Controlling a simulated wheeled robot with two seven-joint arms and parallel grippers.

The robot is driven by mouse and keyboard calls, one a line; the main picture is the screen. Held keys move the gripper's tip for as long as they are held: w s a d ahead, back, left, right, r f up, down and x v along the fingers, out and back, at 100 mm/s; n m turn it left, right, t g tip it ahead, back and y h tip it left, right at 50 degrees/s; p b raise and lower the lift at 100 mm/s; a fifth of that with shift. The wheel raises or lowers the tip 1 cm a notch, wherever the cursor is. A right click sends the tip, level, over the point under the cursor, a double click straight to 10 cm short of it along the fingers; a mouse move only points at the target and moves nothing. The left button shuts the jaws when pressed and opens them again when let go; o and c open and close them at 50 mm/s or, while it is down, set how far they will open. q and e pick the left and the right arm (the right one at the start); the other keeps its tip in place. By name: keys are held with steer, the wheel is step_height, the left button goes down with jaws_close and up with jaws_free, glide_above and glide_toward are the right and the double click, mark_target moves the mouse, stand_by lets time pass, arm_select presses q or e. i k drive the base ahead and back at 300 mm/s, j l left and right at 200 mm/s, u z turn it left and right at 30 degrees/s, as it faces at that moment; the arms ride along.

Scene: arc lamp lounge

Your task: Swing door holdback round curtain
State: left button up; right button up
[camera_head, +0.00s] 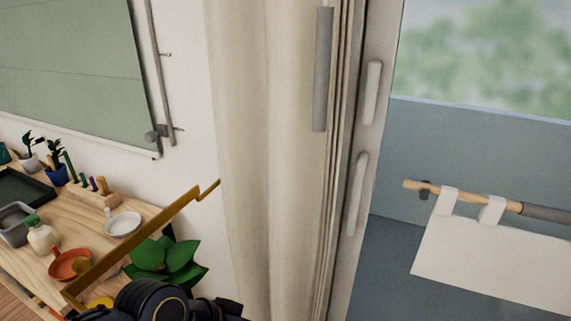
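The beige curtain (265,130) hangs in long folds in the middle of the head view, its right edge bunched beside the window frame. A grey vertical bar (322,70) lies along that edge. A thin brass-coloured bar (140,242), which looks like the holdback, slants up from the lower left to a small crook at the curtain's left edge. It is not around the curtain, and I cannot tell whether its tip touches wall or cloth. A dark rounded part of my arm covers the bottom centre-left. Neither gripper's fingertips show.
A wooden table (98,213) at left holds small pots, an orange dish (70,263), a white dish (123,223) and trays. A green leafy plant (165,260) stands near the curtain. Two pale handles sit on the frame. A wooden rod (470,200) with white cloth is at right.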

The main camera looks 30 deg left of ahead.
mark_target(88, 274)
steer(key=k+j, duration=0.4)
steer(key=k+j+z, duration=0.1)
steer(key=k+j, duration=0.3)
steer(key=k, duration=0.15)
steer(key=j, duration=0.4)
steer(key=k+j+z, duration=0.1)
steer(key=j, duration=0.3)
steer(key=k+j, duration=0.1)
steer(key=j, duration=0.35)
steer(key=k+j+z, duration=0.1)
steer(key=j, duration=0.3)
steer(key=i+j, duration=0.15)
steer(key=j, duration=0.15)
steer(key=i+j, duration=0.15)
steer(key=j, duration=0.15)
